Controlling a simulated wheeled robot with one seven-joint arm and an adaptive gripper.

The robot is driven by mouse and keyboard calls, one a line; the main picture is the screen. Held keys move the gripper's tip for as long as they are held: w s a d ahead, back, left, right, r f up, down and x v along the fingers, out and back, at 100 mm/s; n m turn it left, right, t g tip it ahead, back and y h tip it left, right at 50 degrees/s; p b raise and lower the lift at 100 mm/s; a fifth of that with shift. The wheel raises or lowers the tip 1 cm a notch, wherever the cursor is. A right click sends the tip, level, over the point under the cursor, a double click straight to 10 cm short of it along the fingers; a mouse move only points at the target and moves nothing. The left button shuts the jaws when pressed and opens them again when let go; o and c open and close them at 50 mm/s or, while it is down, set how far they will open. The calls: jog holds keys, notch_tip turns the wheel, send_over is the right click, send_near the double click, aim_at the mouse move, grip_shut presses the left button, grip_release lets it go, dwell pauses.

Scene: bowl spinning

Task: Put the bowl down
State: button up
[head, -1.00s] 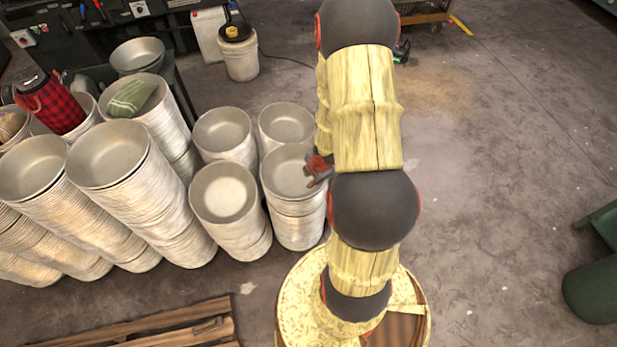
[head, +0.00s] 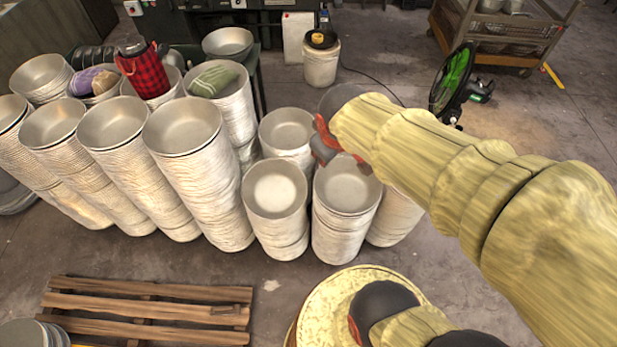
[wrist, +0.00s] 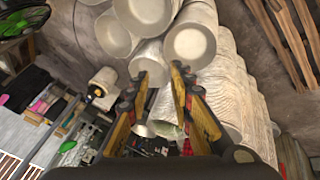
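Metal bowls stand in tall nested stacks. One stack's top bowl (head: 348,190) lies just in front of and below my gripper (head: 325,145) in the head view. Another top bowl (head: 275,190) is to its left, and one (head: 285,128) is behind that. Part of a rim (head: 343,93) shows behind my gripper, mostly hidden by my arm. In the wrist view my gripper (wrist: 160,73) has its two fingers apart with no bowl between them. A bowl (wrist: 189,45) lies just beyond the right fingertip. I cannot tell which bowl the task means.
More bowl stacks (head: 183,125) fill the left, some holding cloths and a red plaid item (head: 145,75). A wooden pallet (head: 150,310) lies on the floor at front left. A white bucket (head: 320,65) and a fan (head: 452,78) stand behind. Floor to the right is partly clear.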

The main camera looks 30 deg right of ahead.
jog(key=s+a+r+m+y, duration=0.2)
jog(key=s+a+r, duration=0.4)
jog(key=s+a, duration=0.2)
jog(key=shift+a+m+t, duration=0.3)
jog(key=shift+a+m, duration=0.1)
jog(key=shift+a, duration=0.6)
jog(key=shift+s, duration=0.1)
notch_tip(320, 180, down, 4)
jog(key=b, duration=0.4)
jog(key=shift+f, duration=0.2)
jog(key=shift+a, duration=0.1)
